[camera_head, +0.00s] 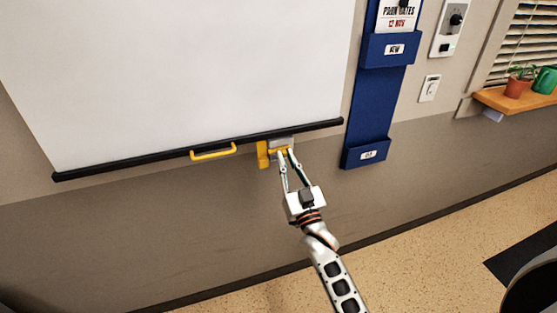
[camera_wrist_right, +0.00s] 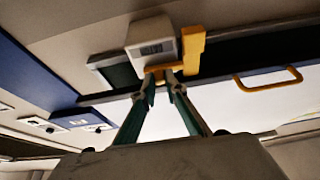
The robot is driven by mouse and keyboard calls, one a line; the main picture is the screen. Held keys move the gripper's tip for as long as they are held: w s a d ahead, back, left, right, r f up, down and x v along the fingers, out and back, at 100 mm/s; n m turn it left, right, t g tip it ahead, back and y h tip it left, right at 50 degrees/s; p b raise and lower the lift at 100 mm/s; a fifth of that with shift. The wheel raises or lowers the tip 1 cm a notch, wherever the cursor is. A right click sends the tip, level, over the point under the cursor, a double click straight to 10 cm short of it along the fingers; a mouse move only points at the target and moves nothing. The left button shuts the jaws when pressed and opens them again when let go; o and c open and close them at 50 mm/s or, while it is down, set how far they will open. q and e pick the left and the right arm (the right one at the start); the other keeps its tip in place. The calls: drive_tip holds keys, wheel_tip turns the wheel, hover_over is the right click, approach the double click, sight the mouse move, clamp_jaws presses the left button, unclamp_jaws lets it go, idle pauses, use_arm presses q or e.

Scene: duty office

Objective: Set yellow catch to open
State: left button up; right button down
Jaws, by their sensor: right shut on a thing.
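The yellow catch (camera_head: 262,155) is at the lower edge of the white screen, beside a small grey-white housing (camera_head: 281,142). In the wrist view the catch (camera_wrist_right: 191,52) sits next to the housing (camera_wrist_right: 151,42), whose label is too small to read. My right gripper (camera_head: 284,152) is at the catch, its fingers shut on a short yellow part below the housing. In the wrist view the fingertips of my right gripper (camera_wrist_right: 162,78) meet at this yellow part and partly hide it. My left gripper is not in view.
A yellow handle (camera_head: 213,152) hangs on the black bottom bar (camera_head: 120,161) of the white screen (camera_head: 190,70), left of the catch. A blue wall rack (camera_head: 375,105) is close on the right. A shelf with plant pots (camera_head: 518,100) is farther right. The wall below is bare.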

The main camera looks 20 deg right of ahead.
drive_tip(key=shift+d, duration=0.5)
drive_tip(key=c, duration=2)
unclamp_jaws()
drive_tip(key=shift+d, duration=0.1)
drive_tip(key=shift+c, duration=0.2)
drive_tip(key=v, duration=1.2)
drive_tip(key=s+a+f+n+g+y, duration=0.1)
drive_tip(key=s+f+g, duration=0.4)
drive_tip(key=s+f, duration=0.5)
drive_tip(key=s+a+f+n+g+y, duration=0.1)
drive_tip(key=s+a+f+n+g, duration=0.2)
drive_tip(key=s+f+g, duration=0.3)
drive_tip(key=s+f, duration=0.4)
drive_tip(key=f, duration=0.2)
drive_tip(key=shift+s+f+g, duration=0.2)
drive_tip(key=shift+s+g, duration=0.05)
drive_tip(key=shift+g, duration=0.05)
